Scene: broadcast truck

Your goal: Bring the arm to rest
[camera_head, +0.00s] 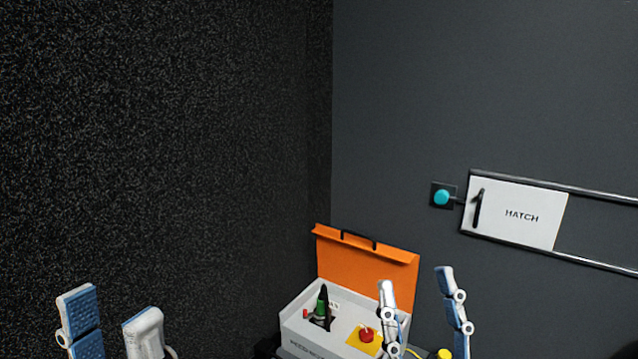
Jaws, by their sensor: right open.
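My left gripper (109,304) is at the lower left of the head view. Its two blue and white fingers stand apart with nothing between them. My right gripper (416,281) is at the lower right, pointing up, with its fingers apart and nothing visible between them. Its left finger overlaps the right part of a white box in the picture; whether they touch cannot be told. The lower parts of both grippers are cut off by the bottom edge.
The white box (292,329) has its orange lid (366,263) raised. Inside are a green-and-black item (322,303) and a red button (366,334) on yellow. On the grey wall are a teal button (441,197) and a white "HATCH" panel (515,214) between rails. A dark speckled wall fills the left.

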